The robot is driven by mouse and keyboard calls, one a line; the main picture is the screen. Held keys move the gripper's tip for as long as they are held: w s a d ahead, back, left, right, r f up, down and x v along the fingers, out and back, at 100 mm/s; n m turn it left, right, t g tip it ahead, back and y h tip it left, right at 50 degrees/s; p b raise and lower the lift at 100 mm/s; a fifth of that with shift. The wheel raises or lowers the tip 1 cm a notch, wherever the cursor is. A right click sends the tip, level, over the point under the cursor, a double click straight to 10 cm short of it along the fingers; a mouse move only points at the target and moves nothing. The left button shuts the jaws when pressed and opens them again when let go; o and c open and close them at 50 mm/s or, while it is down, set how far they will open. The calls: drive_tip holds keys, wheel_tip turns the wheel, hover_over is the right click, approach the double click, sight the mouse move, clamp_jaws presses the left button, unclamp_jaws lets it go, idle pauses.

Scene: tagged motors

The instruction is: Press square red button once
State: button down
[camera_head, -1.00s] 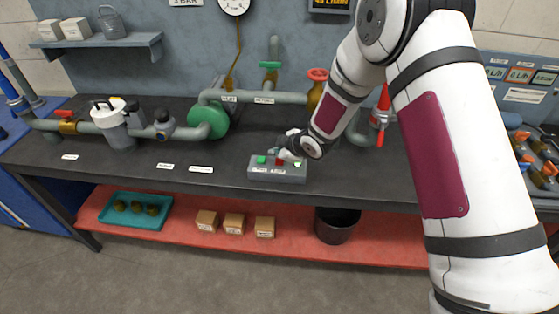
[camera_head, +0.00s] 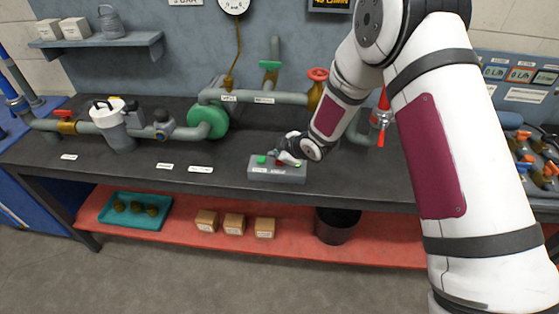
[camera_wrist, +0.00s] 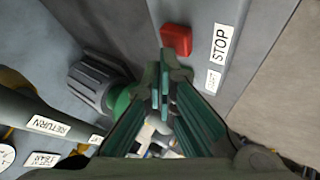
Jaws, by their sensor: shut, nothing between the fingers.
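The square red button (camera_wrist: 177,39) sits on a grey control box (camera_wrist: 205,15) beside a STOP label (camera_wrist: 221,43) in the wrist view. In the head view the box (camera_head: 290,176) stands near the table's front edge, and the red button is mostly hidden by my gripper. My gripper (camera_wrist: 165,62) is shut and empty. Its fingertips appear right at the button's edge in the wrist view; I cannot tell whether they touch it. In the head view my gripper (camera_head: 281,156) is low over the box's right half.
A green button (camera_head: 261,160) is on the box's left side. Behind the box are a green pump (camera_head: 208,122) and grey pipes (camera_head: 255,97). A red-handled valve (camera_head: 381,116) stands right of my wrist. The tabletop left of the box is largely clear.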

sight(278, 162)
drive_tip(key=shift+f, duration=0.5)
idle(0.3)
drive_tip(key=shift+r, duration=0.95)
drive_tip(key=shift+r+p, duration=0.55)
drive_tip(key=shift+r, duration=1.95)
